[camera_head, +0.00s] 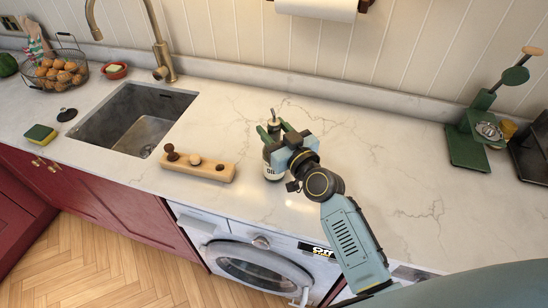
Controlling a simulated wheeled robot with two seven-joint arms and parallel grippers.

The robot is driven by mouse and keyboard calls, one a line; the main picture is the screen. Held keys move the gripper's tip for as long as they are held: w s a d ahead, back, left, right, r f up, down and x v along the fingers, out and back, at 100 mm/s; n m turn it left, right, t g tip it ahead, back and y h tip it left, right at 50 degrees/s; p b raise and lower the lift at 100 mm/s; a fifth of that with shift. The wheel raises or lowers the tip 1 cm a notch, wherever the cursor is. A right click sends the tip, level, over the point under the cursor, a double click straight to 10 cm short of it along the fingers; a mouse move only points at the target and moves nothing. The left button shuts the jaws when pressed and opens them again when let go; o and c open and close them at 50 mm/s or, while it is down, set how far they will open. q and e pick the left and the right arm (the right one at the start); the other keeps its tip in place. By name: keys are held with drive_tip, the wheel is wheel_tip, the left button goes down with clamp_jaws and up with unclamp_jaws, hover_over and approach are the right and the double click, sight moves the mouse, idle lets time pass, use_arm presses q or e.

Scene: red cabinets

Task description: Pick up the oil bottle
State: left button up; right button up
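The oil bottle (271,171) stands upright on the white marble counter, right of the wooden block. Its label reads "OIL", and its dark neck and spout show above my gripper. My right gripper (276,131) reaches in from the lower right, with its green fingers on either side of the bottle's upper part. The gripper body covers part of the bottle. I cannot tell whether the fingers press on it or stand a little apart. My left gripper is not in view.
A wooden block (197,168) with knobs lies just left of the bottle. Further left are the sink (133,118), a sponge (41,134) and a wire basket (57,71). A green press (468,148) stands at the right. The counter between bottle and press is clear.

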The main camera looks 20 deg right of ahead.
drive_tip(key=shift+r, duration=0.1)
clamp_jaws()
